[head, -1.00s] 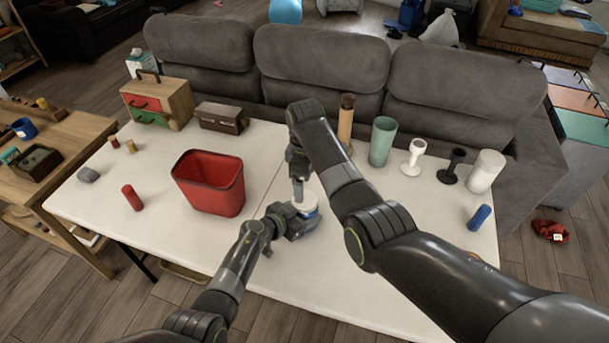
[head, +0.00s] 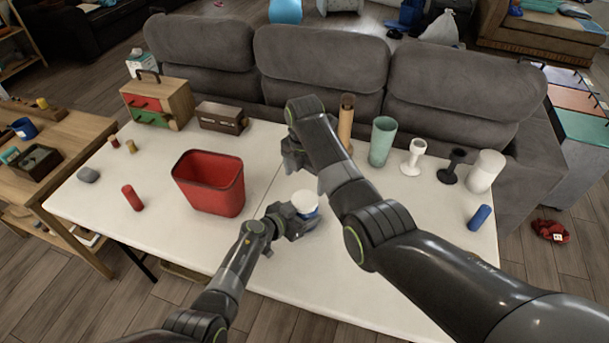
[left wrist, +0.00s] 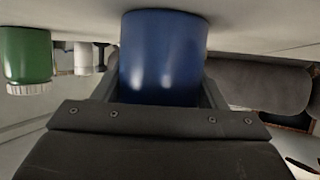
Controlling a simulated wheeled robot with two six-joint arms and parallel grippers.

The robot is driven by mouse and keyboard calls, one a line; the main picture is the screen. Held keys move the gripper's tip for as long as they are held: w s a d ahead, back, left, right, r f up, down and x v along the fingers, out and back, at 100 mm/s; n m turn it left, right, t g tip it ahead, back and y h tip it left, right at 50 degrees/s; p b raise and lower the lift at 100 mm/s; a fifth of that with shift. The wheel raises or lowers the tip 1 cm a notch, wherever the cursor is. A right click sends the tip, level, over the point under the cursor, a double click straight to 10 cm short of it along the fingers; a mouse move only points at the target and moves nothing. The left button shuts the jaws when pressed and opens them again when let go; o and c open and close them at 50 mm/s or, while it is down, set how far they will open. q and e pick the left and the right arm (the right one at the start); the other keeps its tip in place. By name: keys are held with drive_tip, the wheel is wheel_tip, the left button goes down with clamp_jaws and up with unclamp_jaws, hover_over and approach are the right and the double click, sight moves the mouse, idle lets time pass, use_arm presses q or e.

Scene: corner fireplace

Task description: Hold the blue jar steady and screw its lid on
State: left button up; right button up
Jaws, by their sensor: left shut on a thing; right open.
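The blue jar (left wrist: 162,58) stands between the fingers of my left gripper (head: 300,224), which is shut on it; in the head view it is mostly hidden by that gripper. The white lid (head: 304,200) sits on top of the jar in the head view and looks level; I cannot tell how tightly it is on. My right gripper (head: 306,170) is open and empty, above and just behind the lid, apart from it. Its far side is partly hidden by my own right arm.
A red bin (head: 209,184) stands left of the jar on the white table (head: 105,205). A teal cup (head: 382,142), white cylinder (head: 486,171) and blue cylinder (head: 479,217) stand to the right. A green container (left wrist: 27,55) shows in the left wrist view.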

sight(304, 199)
drive_tip(key=shift+f, duration=4)
drive_tip(key=c, duration=1)
drive_tip(key=m, duration=1)
drive_tip(key=o, duration=1.1)
